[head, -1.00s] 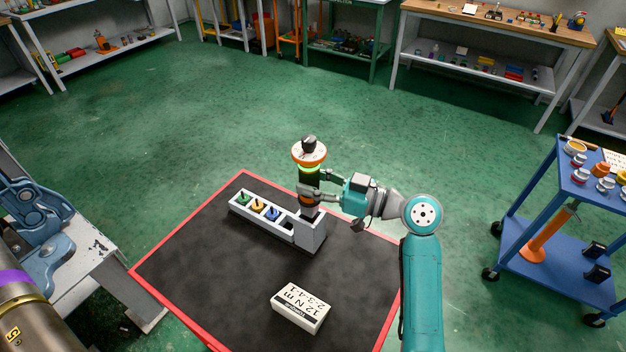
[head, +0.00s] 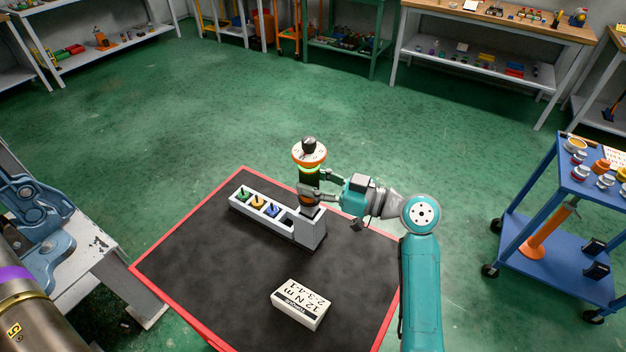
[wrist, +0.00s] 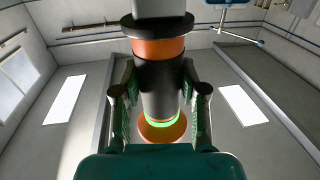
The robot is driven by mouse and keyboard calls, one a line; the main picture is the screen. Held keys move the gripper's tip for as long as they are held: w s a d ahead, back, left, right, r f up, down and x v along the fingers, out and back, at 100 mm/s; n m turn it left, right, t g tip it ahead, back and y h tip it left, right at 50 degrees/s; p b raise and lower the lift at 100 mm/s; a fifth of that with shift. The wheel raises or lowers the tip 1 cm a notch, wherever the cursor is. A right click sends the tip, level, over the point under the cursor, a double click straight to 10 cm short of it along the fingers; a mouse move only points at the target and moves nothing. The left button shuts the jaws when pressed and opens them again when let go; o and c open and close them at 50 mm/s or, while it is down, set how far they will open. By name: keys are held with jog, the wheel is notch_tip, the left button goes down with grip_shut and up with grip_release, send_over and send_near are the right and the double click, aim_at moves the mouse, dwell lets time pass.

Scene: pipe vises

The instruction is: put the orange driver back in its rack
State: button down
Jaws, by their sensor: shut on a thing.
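The orange driver (head: 310,156) stands upright in my gripper (head: 317,183). My gripper is shut on the dark body, one finger on each side, as the wrist view (wrist: 160,92) also shows. The white rack (head: 266,228) lies on the black mat, with green, yellow and blue pieces in its slots and a dark slot beside them. The driver's lower end is right over the rack's taller right-end block (head: 311,234). I cannot tell whether it is inside or only touching.
A white box (head: 301,303) marked "12 N m 2-3-4-1" lies on the red-edged black mat (head: 225,290) in front of the rack. A blue cart (head: 555,250) stands at the right, and a blue vise (head: 30,210) at the left. The mat's front left is clear.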

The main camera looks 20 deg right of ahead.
jog(key=shift+f, duration=2.2)
dwell(2.1)
jog(key=c, duration=0.6)
grip_release()
jog(key=shift+o, duration=0.2)
jog(key=shift+f, duration=0.15)
jog(key=v, duration=1.2)
jog(key=shift+s+d, duration=0.1)
